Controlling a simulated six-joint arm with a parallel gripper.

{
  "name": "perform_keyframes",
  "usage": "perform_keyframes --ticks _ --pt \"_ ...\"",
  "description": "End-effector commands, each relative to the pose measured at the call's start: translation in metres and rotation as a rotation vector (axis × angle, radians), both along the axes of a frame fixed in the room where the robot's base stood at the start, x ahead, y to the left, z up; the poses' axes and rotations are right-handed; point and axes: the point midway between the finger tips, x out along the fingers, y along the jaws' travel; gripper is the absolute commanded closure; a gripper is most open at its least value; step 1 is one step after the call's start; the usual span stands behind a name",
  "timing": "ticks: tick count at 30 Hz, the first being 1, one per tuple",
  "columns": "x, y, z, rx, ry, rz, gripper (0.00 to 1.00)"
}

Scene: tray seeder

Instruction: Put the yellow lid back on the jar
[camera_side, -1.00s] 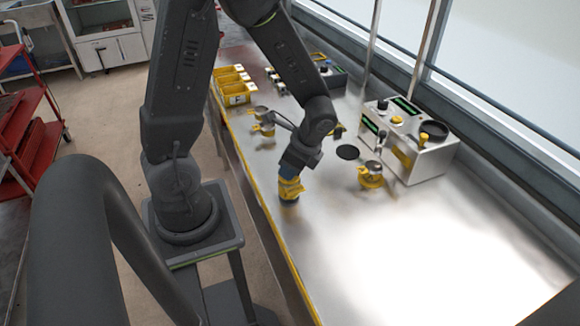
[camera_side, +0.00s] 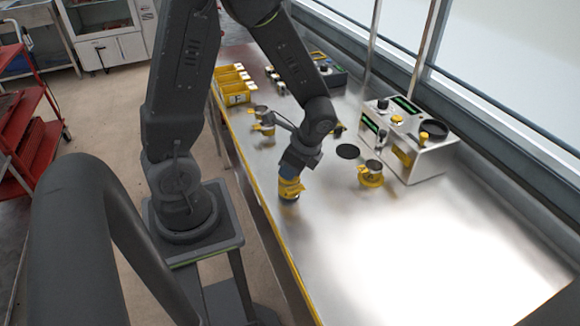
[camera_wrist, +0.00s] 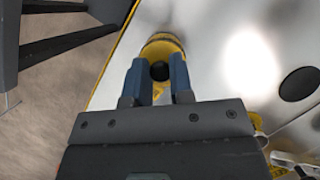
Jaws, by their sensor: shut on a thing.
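My gripper (camera_wrist: 157,82) points down at the bench near its yellow front edge. Its blue fingers are shut on the black knob (camera_wrist: 158,70) of the yellow lid (camera_wrist: 163,46) in the wrist view. In the side view the yellow lid (camera_side: 290,185) is directly below my wrist, low over the bench. A darker band shows under the yellow, close to the bench top; it may be the jar, mostly hidden by the lid. I cannot tell whether the lid is seated on it.
A yellow-based metal pot (camera_side: 371,174) stands to the right, before a control box (camera_side: 412,145). Another small pot (camera_side: 262,118) and yellow bins (camera_side: 232,85) stand further back. A black disc (camera_side: 347,152) lies on the bench. The right front bench is clear.

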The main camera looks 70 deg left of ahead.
Motion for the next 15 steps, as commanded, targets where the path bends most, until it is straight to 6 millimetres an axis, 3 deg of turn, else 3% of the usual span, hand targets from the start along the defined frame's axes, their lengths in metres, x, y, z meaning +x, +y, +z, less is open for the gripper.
perform_keyframes --ticks 9,10,15 --pt "0.0 0.0 -0.0003 0.0 0.0 0.0 1.0" --pt "0.0 0.0 -0.0003 0.0 0.0 0.0 0.76" --pt "0.0 0.0 -0.0002 0.0 0.0 0.0 0.6"
